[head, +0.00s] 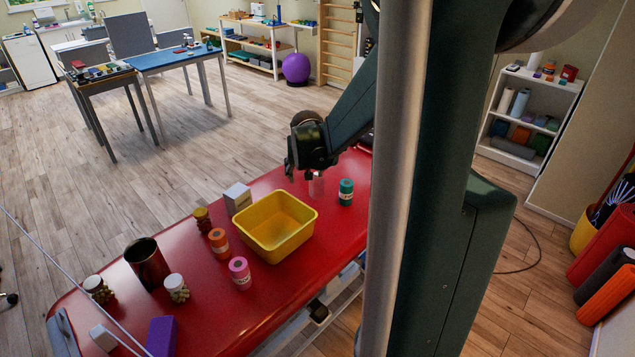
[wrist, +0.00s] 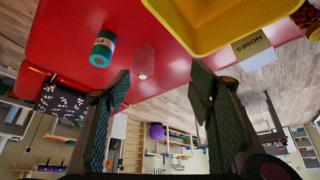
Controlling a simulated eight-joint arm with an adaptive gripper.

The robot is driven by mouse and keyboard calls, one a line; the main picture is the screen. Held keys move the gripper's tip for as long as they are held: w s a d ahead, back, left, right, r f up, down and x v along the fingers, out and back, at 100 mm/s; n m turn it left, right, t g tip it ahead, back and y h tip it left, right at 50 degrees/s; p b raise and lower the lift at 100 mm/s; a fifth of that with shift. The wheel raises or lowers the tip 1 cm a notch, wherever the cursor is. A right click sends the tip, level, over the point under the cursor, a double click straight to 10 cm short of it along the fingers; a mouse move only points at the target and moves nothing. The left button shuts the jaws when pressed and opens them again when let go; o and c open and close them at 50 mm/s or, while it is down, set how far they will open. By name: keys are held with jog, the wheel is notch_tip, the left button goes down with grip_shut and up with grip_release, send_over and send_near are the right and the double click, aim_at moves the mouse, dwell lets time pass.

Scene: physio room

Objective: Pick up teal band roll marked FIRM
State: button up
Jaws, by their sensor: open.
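The teal band roll (head: 346,192) stands upright on the red padded table, with a pale label band around it. In the wrist view the teal roll (wrist: 103,47) is left of my gripper, beyond the left finger. The print on its label is too small to read. My gripper (head: 303,166) is above the table, left of the roll in the head view. In the wrist view my gripper's fingers (wrist: 160,85) are wide apart with nothing between them. A translucent pinkish cylinder (head: 317,184) stands beside the roll; it also shows in the wrist view (wrist: 145,61).
A yellow bin (head: 262,252) and a white box (head: 237,197), marked HOSES in the wrist view, stand left of the roll. An orange roll (head: 220,243), a pink roll (head: 239,274), jars (head: 177,287) and a dark cup (head: 147,263) are farther left on the red table (head: 205,310).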

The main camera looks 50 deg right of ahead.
aim_at(347, 185)
jog(key=s+d+f+m, duration=0.1)
jog(key=d+f, duration=0.3)
jog(key=d, duration=0.2)
jog(key=s+d+f+m, duration=0.1)
jog(key=d+f, duration=0.3)
jog(key=d, duration=0.3)
jog(key=s+d+f+m+g+h, duration=0.1)
jog(key=d+f, duration=0.4)
jog(key=d, duration=0.1)
jog(key=shift+s+d+b, duration=0.1)
jog(key=shift+d+b, duration=0.1)
jog(key=shift+b, duration=0.15)
jog(key=shift+f, duration=0.1)
jog(key=shift+b+x, duration=0.3)
jog(key=shift+x, duration=0.9)
jog(key=shift+b+x, duration=0.75)
jog(key=shift+x, duration=1.85)
jog(key=shift+c, duration=0.3)
jog(key=c, duration=1.1)
